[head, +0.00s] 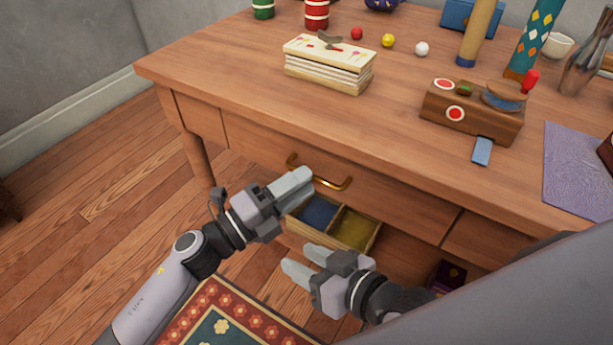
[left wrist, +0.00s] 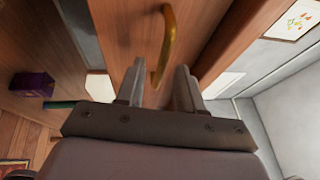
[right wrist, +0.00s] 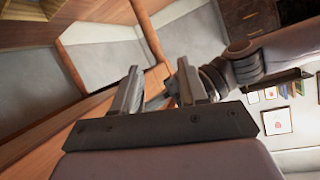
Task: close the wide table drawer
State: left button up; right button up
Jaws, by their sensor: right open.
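The wide table drawer (head: 375,196) is in the front of the wooden table, with a curved brass handle (head: 333,183). Its front looks about flush with the table front in the head view, though I cannot tell whether a small gap remains. In the left wrist view the handle (left wrist: 168,40) shows just beyond my fingertips. My left gripper (head: 298,180) is open and empty in front of the drawer's left part, near the handle; I cannot tell whether it touches. My right gripper (head: 300,258) is open and empty, lower and nearer, below the drawer.
A small open tray (head: 368,243) with blue and yellow compartments shows below the wide drawer. A patterned rug (head: 240,315) lies on the floor.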

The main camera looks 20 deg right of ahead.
pick_arm(q)
jog(key=v, duration=0.5)
jog(key=shift+p, duration=0.35)
pick_arm(e)
jog(key=shift+s+d+h, duration=0.2)
jog(key=shift+d+h, duration=0.1)
jog(key=shift+d, duration=0.2)
pick_arm(q)
jog(key=shift+r, duration=0.1)
